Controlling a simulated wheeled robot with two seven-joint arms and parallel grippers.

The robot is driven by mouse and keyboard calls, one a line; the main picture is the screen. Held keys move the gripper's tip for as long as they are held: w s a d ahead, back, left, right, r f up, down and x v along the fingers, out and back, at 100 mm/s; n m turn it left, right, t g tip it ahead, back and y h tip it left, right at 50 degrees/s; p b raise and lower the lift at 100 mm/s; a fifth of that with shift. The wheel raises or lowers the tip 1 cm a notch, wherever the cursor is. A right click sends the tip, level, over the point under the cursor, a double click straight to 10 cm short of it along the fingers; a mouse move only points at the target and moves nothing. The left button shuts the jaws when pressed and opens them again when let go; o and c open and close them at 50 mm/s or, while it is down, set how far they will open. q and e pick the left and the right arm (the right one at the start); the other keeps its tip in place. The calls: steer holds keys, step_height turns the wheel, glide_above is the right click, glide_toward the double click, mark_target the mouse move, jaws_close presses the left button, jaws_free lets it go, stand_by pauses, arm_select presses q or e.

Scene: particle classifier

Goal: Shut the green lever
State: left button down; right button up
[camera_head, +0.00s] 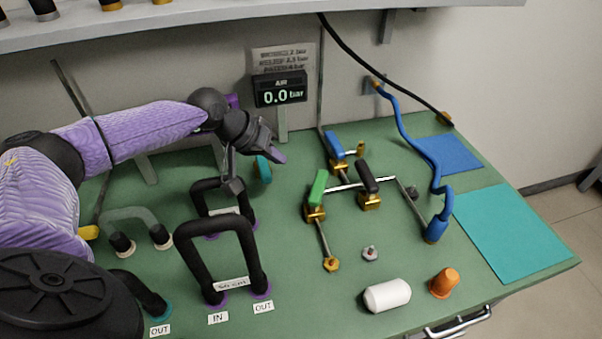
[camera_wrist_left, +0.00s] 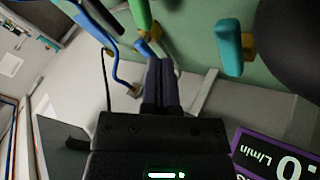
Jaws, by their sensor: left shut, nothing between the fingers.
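The green lever (camera_head: 318,187) stands tilted on a brass valve in the middle of the bench in the head view. A green handle (camera_wrist_left: 140,14) with brass by it shows at the top of the left wrist view, probably the same lever. My left gripper (camera_head: 281,158) is shut and empty, up and to the left of the green lever, with a visible gap between them. Its dark fingers (camera_wrist_left: 161,62) point toward the brass fitting below the green handle in the wrist view. My right gripper is not in view.
A blue lever (camera_head: 335,146) and a black lever (camera_head: 367,178) stand close to the green one. A teal handle (camera_head: 264,169) is just below my left fingers. Black hose loops (camera_head: 243,229) rise at left. The gauge (camera_head: 281,92) reads 0.0. The teal mat (camera_head: 512,232) is bare.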

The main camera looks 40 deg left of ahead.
mark_target(318, 190)
arm_select(q)
steer(key=b+x, duration=0.3)
steer(key=x, duration=0.5)
steer(key=shift+w+d+f, duration=0.1)
steer(key=shift+d+f, duration=0.1)
steer(key=shift+f, duration=0.15)
steer(key=shift+w+d+f+b, duration=0.15)
steer(key=shift+w+f+b, duration=0.1)
steer(key=shift+f+b, duration=0.1)
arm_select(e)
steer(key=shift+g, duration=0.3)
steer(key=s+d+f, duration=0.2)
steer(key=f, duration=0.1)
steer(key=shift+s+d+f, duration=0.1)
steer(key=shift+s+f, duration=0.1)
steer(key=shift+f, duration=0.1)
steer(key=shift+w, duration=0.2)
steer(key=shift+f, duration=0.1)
